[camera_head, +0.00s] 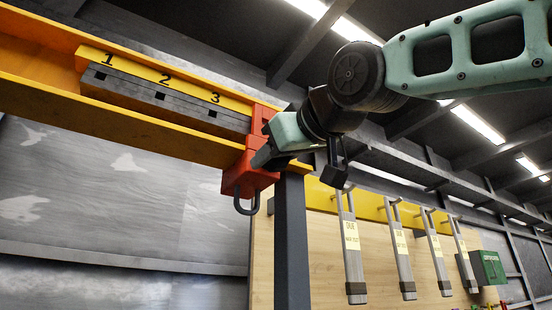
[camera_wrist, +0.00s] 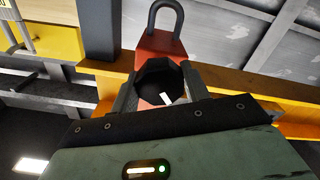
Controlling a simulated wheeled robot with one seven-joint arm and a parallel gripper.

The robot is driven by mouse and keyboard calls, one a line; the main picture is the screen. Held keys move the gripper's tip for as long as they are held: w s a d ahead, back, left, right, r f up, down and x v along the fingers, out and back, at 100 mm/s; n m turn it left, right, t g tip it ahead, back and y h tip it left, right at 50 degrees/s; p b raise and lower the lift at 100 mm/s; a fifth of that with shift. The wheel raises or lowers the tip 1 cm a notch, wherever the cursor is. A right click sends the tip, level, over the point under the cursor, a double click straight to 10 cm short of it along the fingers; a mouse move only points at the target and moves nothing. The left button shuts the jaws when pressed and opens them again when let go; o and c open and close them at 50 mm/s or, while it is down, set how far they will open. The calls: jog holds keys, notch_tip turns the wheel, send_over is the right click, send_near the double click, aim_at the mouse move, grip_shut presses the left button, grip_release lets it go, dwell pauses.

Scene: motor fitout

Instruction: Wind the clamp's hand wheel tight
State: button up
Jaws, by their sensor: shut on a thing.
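The red clamp (camera_head: 243,179) sits on the end of the yellow beam (camera_head: 120,110), with a dark shackle (camera_head: 246,205) hanging below it. In the wrist view, the clamp body (camera_wrist: 160,47) shows behind the dark, many-sided hand wheel (camera_wrist: 155,82), which has a white mark on its face. My gripper (camera_wrist: 160,92) has one finger on each side of the wheel and is shut on it. In the head view, my gripper (camera_head: 262,156) reaches the clamp from the right and hides the wheel.
A dark rail with a yellow strip (camera_head: 165,78) numbered 1, 2, 3 runs along the beam. A dark post (camera_head: 291,240) stands just below my gripper. Several tagged grey bars (camera_head: 352,255) hang from a yellow rail on the right. A green box (camera_head: 488,268) is beyond them.

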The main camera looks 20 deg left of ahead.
jog(key=m, duration=0.4)
jog(key=shift+f+b, duration=0.2)
jog(key=shift+b, duration=0.2)
jog(key=shift+a+m, duration=0.1)
jog(key=shift+m, duration=1.7)
jog(key=o, duration=1)
jog(key=shift+r, duration=0.1)
jog(key=shift+s+b, duration=0.1)
jog(key=shift+b, duration=0.25)
jog(key=shift+b+v, duration=3.6)
jog(key=shift+v, duration=5.15)
